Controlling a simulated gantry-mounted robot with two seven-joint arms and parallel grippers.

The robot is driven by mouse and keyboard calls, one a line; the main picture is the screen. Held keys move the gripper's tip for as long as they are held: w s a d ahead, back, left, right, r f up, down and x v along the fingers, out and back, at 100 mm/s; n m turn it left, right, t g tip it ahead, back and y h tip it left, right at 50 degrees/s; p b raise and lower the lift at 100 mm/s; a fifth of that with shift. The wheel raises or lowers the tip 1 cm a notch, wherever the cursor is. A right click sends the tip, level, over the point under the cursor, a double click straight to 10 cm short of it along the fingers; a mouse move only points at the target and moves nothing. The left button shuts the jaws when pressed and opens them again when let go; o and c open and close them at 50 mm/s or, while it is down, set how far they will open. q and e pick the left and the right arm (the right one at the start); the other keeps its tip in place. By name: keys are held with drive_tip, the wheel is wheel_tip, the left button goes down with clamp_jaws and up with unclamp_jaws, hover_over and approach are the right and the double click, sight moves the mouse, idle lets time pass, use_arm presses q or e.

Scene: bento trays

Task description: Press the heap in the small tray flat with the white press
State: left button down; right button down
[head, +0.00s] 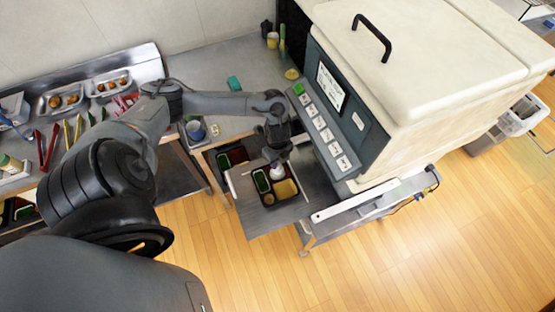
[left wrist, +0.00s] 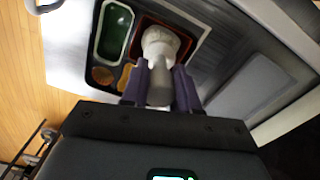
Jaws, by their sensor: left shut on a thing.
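My left gripper (head: 275,158) is shut on the white press (head: 277,171) and holds it over the black bento tray (head: 297,200). In the left wrist view, the press (left wrist: 160,50) is between the two purple-grey fingers (left wrist: 160,88). Its head is over a red-edged compartment (left wrist: 188,45) of the tray. The press hides most of that compartment, so I cannot tell whether it touches the contents. Beside it are a green compartment (left wrist: 115,32), a small round brown portion (left wrist: 103,75) and a yellow portion (left wrist: 126,76). My right gripper is not in view.
The tray rests on a grey metal shelf (head: 255,222) beside a large cream machine with a button panel (head: 323,130). Another tray (head: 232,158) lies just behind to the left. Metal food pans (head: 62,98) and tongs (head: 52,145) are at the far left.

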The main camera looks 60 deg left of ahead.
use_arm(q)
drive_tip(key=shift+f+b, duration=0.4)
drive_tip(key=shift+f, duration=0.3)
drive_tip(key=shift+f+p, duration=0.35)
drive_tip(key=shift+p, duration=0.15)
idle(1.7)
drive_tip(key=shift+f, duration=0.1)
idle(0.7)
drive_tip(key=shift+f+p, duration=0.2)
drive_tip(key=shift+p, duration=0.1)
idle(0.7)
idle(0.9)
drive_tip(key=shift+r+p, duration=0.7)
drive_tip(key=shift+p, duration=0.05)
wheel_tip(320, 180, up, 7)
drive_tip(key=p, duration=0.7)
drive_tip(key=shift+f, duration=0.2)
